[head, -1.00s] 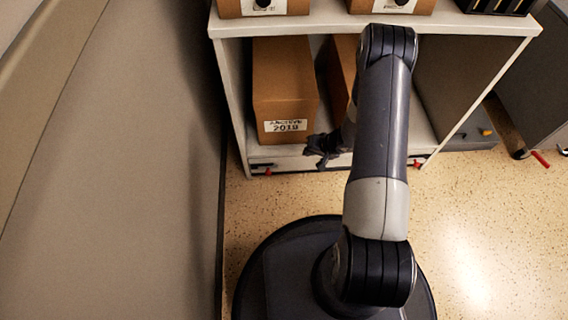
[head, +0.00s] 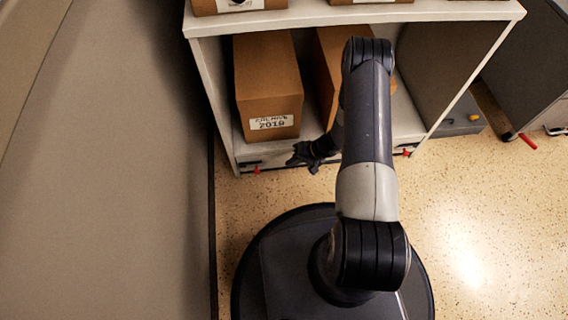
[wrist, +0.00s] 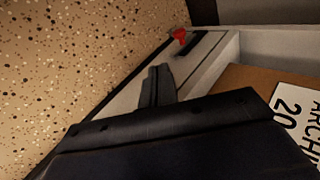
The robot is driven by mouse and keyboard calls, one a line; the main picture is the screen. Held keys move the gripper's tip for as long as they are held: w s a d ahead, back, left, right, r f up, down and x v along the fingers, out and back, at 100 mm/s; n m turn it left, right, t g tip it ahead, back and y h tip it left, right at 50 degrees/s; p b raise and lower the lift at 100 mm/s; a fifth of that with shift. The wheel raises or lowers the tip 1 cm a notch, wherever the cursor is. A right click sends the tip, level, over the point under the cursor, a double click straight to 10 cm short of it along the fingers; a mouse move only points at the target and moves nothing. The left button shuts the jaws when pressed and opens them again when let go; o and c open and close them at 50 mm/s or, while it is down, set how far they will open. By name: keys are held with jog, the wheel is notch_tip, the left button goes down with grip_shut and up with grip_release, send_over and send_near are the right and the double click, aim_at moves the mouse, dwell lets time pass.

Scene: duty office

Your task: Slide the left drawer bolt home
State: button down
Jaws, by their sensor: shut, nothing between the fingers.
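The left drawer bolt shows as a small red knob (head: 257,169) low on the left of the shelf unit's bottom front in the head view. In the wrist view the red knob (wrist: 180,36) stands on a dark slot in the pale front panel. My gripper (head: 296,158) is shut and empty, to the right of the knob and apart from it. In the wrist view my closed fingers (wrist: 158,82) lie over the panel, pointing towards the knob with a gap between. A second red knob (head: 405,153) is at the right of the same front.
A cardboard archive box (head: 268,85) stands on the lower shelf above the bolt, with another box (head: 332,60) beside it. The grey wall (head: 110,160) runs close on the left. A grey cabinet (head: 525,75) stands at the right. Speckled floor (head: 465,210) is clear at right.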

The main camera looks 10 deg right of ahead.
aim_at(257, 168)
jog(key=a+r+b+x, duration=0.1)
jog(key=b+x, duration=0.3)
jog(key=x, duration=0.7)
jog(key=shift+w+a+r+b, duration=0.2)
jog(key=shift+a+b, duration=0.2)
jog(key=shift+a, duration=0.2)
jog(key=shift+a, duration=0.1)
jog(key=a, duration=0.3)
jog(key=shift+a, duration=0.4)
